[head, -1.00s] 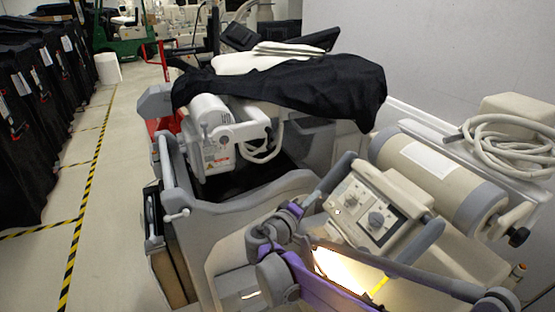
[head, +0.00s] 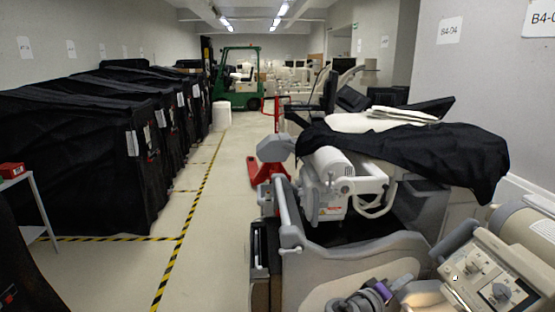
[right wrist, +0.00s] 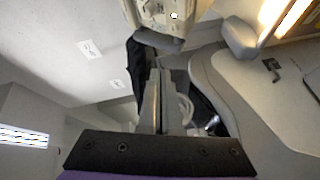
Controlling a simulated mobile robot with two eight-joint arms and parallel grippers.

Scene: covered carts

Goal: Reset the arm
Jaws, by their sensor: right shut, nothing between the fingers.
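My right gripper (right wrist: 157,95) shows in the right wrist view, its two grey fingers together with nothing between them. Pale machine parts lie beyond the fingers. In the head view only a small grey and purple piece of my right arm shows at the bottom edge, in front of the pale medical machine (head: 330,268). My left gripper is in neither view now.
Black-covered carts (head: 95,165) line the left wall behind yellow-black floor tape. A clear aisle (head: 215,215) runs to a green forklift (head: 240,78). A red pallet jack (head: 266,170) stands beside the machine. A control panel (head: 490,280) is close at lower right.

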